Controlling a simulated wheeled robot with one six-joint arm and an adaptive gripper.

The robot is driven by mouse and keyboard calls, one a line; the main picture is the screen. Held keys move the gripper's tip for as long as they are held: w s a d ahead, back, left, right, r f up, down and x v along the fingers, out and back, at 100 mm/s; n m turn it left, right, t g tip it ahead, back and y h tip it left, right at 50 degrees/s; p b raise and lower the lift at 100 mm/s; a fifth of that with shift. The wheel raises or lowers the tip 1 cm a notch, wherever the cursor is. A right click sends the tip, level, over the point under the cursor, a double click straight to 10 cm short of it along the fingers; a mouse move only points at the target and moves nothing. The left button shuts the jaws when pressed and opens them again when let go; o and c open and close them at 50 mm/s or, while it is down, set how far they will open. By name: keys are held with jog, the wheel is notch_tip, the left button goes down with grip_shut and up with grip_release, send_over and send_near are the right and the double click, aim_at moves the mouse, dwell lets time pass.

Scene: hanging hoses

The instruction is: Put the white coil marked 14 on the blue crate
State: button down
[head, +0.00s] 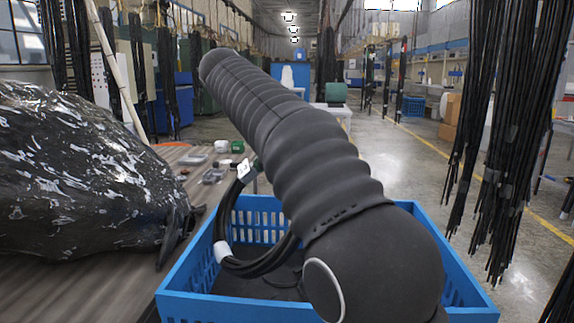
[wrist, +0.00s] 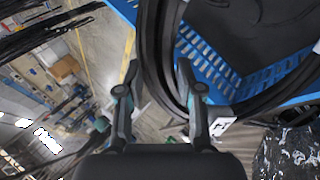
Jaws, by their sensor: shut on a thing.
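A coil of black hose (head: 226,222) with white bands and a white tag shows left of my arm in the head view. The tag's number is too small to read there. The coil overlaps the blue crate (head: 190,285); I cannot tell whether it touches the crate. In the wrist view the coil (wrist: 163,45) passes between the fingers of my gripper (wrist: 157,70), which is shut on it. A white tag shows beside the right finger. The blue crate (wrist: 205,72) is at upper right there.
A large bundle wrapped in shiny black plastic (head: 75,170) lies on the table (head: 60,285) at left. Small items sit on the table behind it. Black hoses (head: 490,130) hang at right. The aisle floor (head: 430,175) between is clear.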

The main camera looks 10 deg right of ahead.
jog(key=shift+w+f, duration=0.15)
jog(key=shift+f, duration=1.3)
jog(key=shift+w+d+f+g+y+b, duration=0.2)
jog(key=shift+w+d+f+g+y, duration=0.65)
jog(key=shift+f, duration=2.95)
jog(key=shift+w+d+f+g+y+b, duration=0.3)
jog(key=shift+d+f+y, duration=0.95)
jog(key=shift+f, duration=2.55)
jog(key=shift+w+d+f+g+y+b, duration=0.1)
jog(key=shift+w+d+f+g+y, duration=0.85)
jog(key=shift+f, duration=2.85)
jog(key=shift+y, duration=0.85)
jog(key=shift+d+f+p, duration=0.1)
jog(key=shift+d+f, duration=0.1)
jog(key=shift+f, duration=0.65)
jog(key=shift+d+f+p, duration=0.15)
jog(key=shift+d+f, duration=0.1)
jog(key=shift+f, duration=0.55)
jog(key=shift+d+f+p, duration=0.1)
jog(key=shift+d+f, duration=0.1)
jog(key=shift+f, duration=0.65)
jog(key=c, duration=0.7)
grip_release()
